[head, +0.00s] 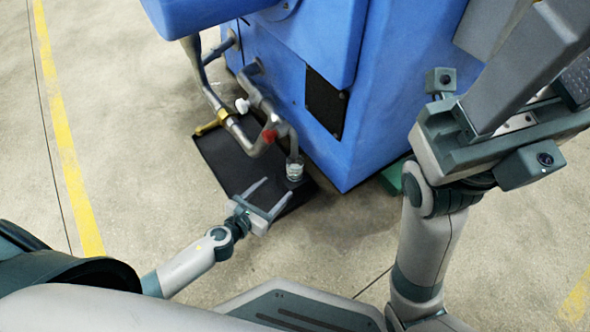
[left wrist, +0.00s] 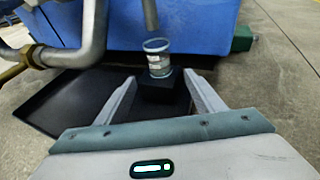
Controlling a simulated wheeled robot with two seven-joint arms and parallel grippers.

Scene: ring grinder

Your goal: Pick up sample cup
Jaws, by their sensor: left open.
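The sample cup (head: 294,169) is a small clear cup under the end of a grey pipe on the blue machine. In the left wrist view the cup (left wrist: 157,58) stands upright on a small black block (left wrist: 160,86), with a pale label on its side. My left gripper (head: 274,194) is open and empty, its two fingers pointing toward the cup. In the left wrist view the cup is ahead of the fingertips and between their lines, with a gap left to it. My right arm comes in at the right; its gripper fingers cannot be made out.
The blue machine (head: 385,80) stands right behind the cup. Grey pipes with a red valve (head: 269,136) and a brass fitting (head: 205,128) stand to the cup's left. A black mat (head: 222,165) lies under the cup. The concrete floor in front is clear.

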